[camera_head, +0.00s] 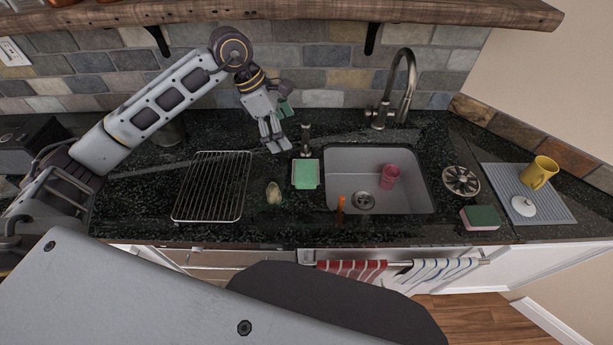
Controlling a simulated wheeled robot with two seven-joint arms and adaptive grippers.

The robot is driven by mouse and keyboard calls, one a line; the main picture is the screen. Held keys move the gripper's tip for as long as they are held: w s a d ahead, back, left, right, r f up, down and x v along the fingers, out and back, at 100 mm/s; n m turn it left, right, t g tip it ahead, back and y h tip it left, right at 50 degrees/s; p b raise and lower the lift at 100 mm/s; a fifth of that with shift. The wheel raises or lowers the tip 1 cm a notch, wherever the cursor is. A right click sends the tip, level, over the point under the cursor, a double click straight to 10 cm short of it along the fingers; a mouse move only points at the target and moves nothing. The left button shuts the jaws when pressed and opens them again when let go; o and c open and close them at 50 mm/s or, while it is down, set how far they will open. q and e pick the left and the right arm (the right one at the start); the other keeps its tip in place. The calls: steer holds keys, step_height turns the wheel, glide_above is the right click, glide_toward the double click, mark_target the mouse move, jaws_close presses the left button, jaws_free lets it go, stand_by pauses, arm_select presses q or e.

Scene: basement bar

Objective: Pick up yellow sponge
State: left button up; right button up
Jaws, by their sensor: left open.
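No sponge shows a plainly yellow top. A green-topped sponge (306,174) with a pale rim or base lies on the dark counter, just left of the sink. A second sponge (481,217), green on top with a pinkish side, lies right of the sink near the counter's front edge. My left gripper (276,146) is open and empty, pointing down over the counter behind and left of the first sponge, apart from it. My right gripper is not in view; a large grey link of mine fills the lower front.
The sink (345,205) holds a pink cup (389,177). A faucet (400,85) rises behind it. A dark dispenser (305,138) stands just behind the first sponge. A wire rack (212,187) and a small pale object (273,192) lie left. A wooden shelf (290,12) hangs above.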

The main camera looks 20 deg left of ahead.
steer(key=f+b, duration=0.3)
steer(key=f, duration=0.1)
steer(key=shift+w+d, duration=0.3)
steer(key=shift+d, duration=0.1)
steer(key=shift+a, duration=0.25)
